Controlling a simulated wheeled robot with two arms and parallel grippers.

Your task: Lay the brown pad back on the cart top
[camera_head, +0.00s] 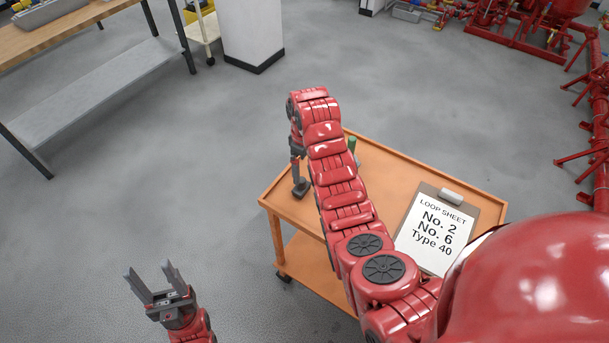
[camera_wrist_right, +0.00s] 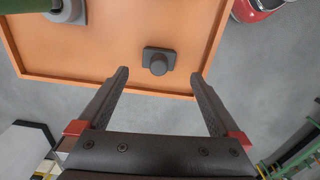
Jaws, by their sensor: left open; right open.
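The orange cart top (camera_head: 385,168) stands below my right arm; it also shows in the right wrist view (camera_wrist_right: 110,55). I see no plain brown pad for certain. A brown-backed clipboard (camera_head: 428,186) with a white loop sheet lies on the cart's right part. A dark grey square block with a round knob (camera_wrist_right: 158,62) sits on the cart top near its edge. My right gripper (camera_wrist_right: 160,76) is open, its fingers apart on either side of the block in the picture, holding nothing. My left gripper (camera_head: 148,268) is open and empty over the floor, left of the cart.
A green-topped item (camera_head: 352,145) stands on the cart, partly hidden by my right arm. A wooden workbench (camera_head: 60,35) is at the upper left, a white pillar (camera_head: 250,35) at the back, red pipework (camera_head: 520,35) at the upper right. Grey floor lies clear between.

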